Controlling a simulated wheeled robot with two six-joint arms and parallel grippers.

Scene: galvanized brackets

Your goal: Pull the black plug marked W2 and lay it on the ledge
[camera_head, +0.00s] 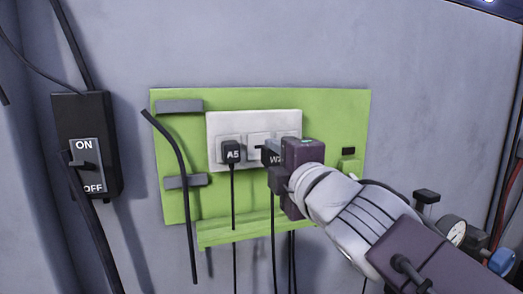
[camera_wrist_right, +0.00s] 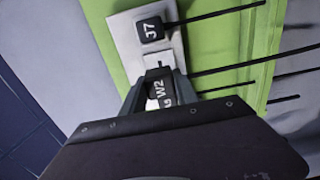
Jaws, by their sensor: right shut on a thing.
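The black plug marked W2 (camera_head: 271,156) is at the white socket plate (camera_head: 284,117) on the green panel. My right gripper (camera_head: 276,165) is shut on it, and in the right wrist view the W2 label (camera_wrist_right: 159,88) shows between the fingers (camera_wrist_right: 158,93). A socket face with a dark slot shows beside the plug; I cannot tell whether the prongs are fully out. A cord hangs from below the gripper. The green ledge (camera_head: 214,239) along the panel's lower edge looks empty. My left gripper is out of view.
A black plug marked A5 (camera_head: 231,152) sits in the left socket, its cord hanging past the ledge. A black ON/OFF switch box (camera_head: 87,145) and a loose black cable (camera_head: 181,152) are on the left.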

